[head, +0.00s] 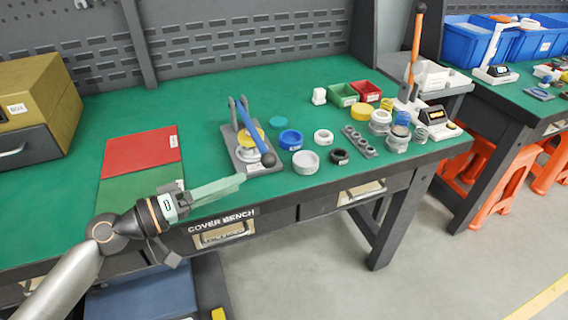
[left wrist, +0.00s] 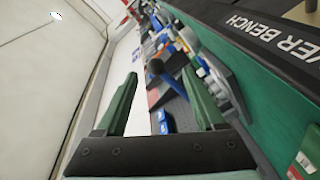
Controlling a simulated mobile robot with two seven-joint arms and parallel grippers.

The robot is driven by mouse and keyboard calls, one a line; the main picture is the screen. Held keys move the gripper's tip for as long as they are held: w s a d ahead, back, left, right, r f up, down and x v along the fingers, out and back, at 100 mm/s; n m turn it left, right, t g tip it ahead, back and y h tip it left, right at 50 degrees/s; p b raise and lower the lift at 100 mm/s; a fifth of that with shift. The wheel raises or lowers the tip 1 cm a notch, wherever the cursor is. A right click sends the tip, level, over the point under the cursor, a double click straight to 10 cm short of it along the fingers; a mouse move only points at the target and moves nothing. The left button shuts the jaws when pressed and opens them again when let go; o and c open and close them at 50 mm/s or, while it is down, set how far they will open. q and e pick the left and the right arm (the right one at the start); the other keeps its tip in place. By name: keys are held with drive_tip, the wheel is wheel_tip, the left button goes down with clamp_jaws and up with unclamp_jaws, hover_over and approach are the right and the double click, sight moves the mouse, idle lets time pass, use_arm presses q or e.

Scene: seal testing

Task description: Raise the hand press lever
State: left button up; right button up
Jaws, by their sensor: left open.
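The hand press (head: 241,152) stands near the front edge of the green bench, with a grey base and upright posts. Its blue lever (head: 250,131) slants down toward the front and ends in a dark ball knob (head: 268,160). My left gripper (head: 241,180) is open and empty, in front of the bench edge and a little left of the knob, apart from it. In the left wrist view, a dark knob (left wrist: 155,67) shows beyond and between the two green fingers (left wrist: 160,82). My right gripper is in neither view.
A red and green mat (head: 140,153) lies to the left. Several rings and caps, including a blue one (head: 291,139), lie right of the press. An upright orange-handled lever (head: 415,45) stands farther right. The bench front carries a drawer (head: 222,234).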

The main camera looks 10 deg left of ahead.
use_arm(q)
drive_tip(key=p+x, duration=0.1)
drive_tip(key=x, duration=0.3)
drive_tip(key=r+p+x, duration=0.1)
drive_tip(key=x, duration=0.3)
drive_tip(key=p+x, duration=0.1)
drive_tip(key=x, duration=0.3)
drive_tip(key=shift+w+r, duration=0.35)
drive_tip(key=shift+w, duration=0.1)
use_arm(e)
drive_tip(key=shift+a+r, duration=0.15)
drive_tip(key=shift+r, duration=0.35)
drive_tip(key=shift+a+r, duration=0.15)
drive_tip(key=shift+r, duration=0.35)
use_arm(q)
drive_tip(key=shift+c, duration=0.3)
drive_tip(key=c, duration=0.4)
clamp_jaws()
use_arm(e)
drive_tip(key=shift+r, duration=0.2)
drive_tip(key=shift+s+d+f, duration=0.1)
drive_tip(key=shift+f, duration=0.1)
